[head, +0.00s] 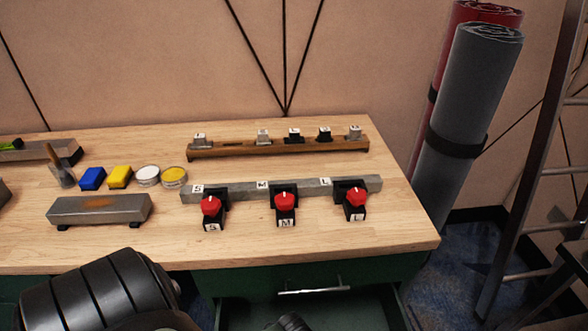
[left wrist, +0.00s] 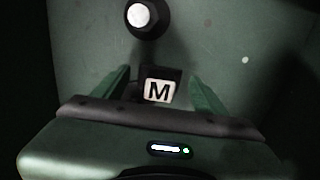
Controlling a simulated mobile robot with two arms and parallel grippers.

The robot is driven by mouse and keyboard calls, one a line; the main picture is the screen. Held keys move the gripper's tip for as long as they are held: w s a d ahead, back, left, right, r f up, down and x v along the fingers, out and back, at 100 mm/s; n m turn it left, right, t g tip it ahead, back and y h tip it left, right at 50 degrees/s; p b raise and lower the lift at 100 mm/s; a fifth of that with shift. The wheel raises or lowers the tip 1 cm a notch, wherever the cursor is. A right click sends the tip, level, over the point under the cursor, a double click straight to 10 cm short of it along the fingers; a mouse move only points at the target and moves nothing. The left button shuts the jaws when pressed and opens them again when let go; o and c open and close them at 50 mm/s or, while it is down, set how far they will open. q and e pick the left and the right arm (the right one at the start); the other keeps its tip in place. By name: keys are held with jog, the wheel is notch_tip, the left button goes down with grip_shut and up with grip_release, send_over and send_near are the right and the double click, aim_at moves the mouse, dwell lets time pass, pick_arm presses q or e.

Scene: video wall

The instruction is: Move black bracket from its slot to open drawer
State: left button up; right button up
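The open green drawer (head: 345,312) is under the bench front, at the bottom of the head view. In the left wrist view, a black bracket with a white M label (left wrist: 160,90) lies against a grey-green surface, which looks like the drawer floor (left wrist: 215,35). My left gripper (left wrist: 160,86) is open around it, with a gap on each side. The wooden rail (head: 280,149) on the bench holds several small labelled pieces, two of them black (head: 295,137) (head: 325,135). One slot (head: 233,144) in that rail is empty. My right gripper is in neither view.
A black round piece with a white top (left wrist: 143,15) stands just beyond the bracket. A metal rail (head: 240,190) with three red-knobbed clamps (head: 285,203) is near the bench front. Rolled mats (head: 470,90) and a ladder (head: 535,170) stand at the right.

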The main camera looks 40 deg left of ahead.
pick_arm(q)
notch_tip(320, 180, up, 11)
jog(key=p, duration=0.3)
jog(key=shift+r, duration=0.65)
